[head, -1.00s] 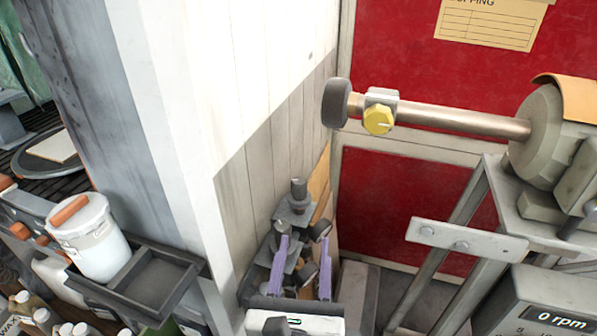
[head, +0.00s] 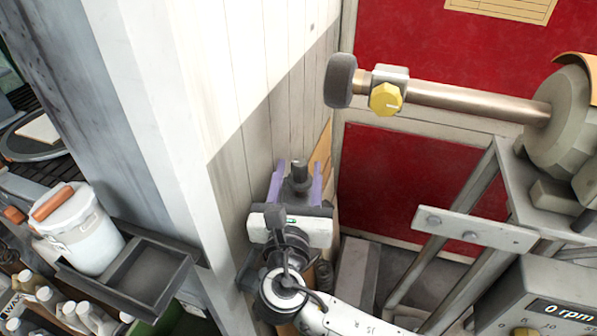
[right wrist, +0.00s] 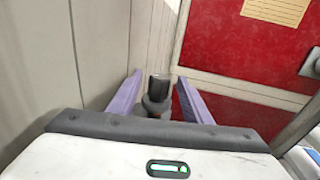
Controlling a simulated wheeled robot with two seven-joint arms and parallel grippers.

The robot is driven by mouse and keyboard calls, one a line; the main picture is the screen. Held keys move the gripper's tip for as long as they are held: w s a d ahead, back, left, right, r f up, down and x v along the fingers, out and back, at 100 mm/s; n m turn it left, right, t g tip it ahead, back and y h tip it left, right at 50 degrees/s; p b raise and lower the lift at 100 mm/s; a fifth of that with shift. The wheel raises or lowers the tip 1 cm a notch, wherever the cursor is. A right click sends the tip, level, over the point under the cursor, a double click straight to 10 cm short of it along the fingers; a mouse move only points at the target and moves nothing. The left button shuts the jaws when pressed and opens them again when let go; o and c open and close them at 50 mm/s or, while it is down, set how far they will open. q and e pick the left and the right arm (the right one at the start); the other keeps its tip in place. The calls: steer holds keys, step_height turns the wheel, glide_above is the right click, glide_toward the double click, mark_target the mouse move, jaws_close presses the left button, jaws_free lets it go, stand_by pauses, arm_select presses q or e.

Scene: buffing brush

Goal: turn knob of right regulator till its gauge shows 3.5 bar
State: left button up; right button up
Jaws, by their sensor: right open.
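A dark grey upright regulator knob (head: 300,172) stands by the white wall corner, low in the middle of the head view. In the right wrist view the same knob (right wrist: 158,88) shows upright between the two purple fingers. My right gripper (head: 299,168) is open, with a finger on either side of the knob and a visible gap to each. In the wrist view the gripper (right wrist: 160,77) also shows these gaps. The regulator body is mostly hidden behind my gripper and wrist. No gauge face can be read. My left gripper is not in view.
A buffing shaft with a grey wheel (head: 340,81) and yellow knob (head: 385,99) juts in above right. A steel bracket (head: 475,228) and a control box reading 0 rpm (head: 565,312) stand at right. A white bucket (head: 80,230) and dark tray (head: 135,275) are left.

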steer(key=shift+w, duration=0.1)
steer(key=c, duration=1.1)
steer(key=shift+o, duration=0.2)
steer(key=shift+a+m+h, duration=0.15)
steer(key=shift+m+h, duration=0.65)
steer(key=shift+h, duration=0.4)
steer(key=o, duration=1.1)
steer(key=shift+c, duration=0.2)
steer(key=v, duration=1)
steer(key=shift+r, duration=0.25)
